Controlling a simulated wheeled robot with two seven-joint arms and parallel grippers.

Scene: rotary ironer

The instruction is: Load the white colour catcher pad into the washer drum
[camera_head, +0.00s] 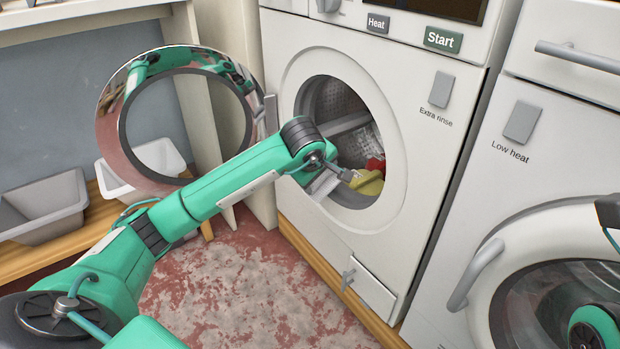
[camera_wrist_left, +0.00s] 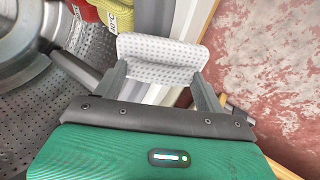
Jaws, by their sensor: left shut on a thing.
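The washer drum (camera_head: 330,100) is perforated metal behind a round open mouth. A yellow item (camera_head: 370,184) and a red item (camera_head: 376,164) lie low inside it; in the wrist view they show at the top left. My left gripper (camera_head: 345,175) is at the lower part of the mouth. In the wrist view its fingers (camera_wrist_left: 160,80) are shut on the white, dimpled colour catcher pad (camera_wrist_left: 160,58). There the drum wall (camera_wrist_left: 90,60) is left of the pad and the floor is to its right. My right gripper does not show.
The round washer door (camera_head: 110,130) stands open to the left. Grey and white bins (camera_head: 45,205) sit on a low wooden shelf at left. A second machine with a closed door and handle (camera_head: 475,272) stands at right. The red, worn floor (camera_head: 240,290) is clear.

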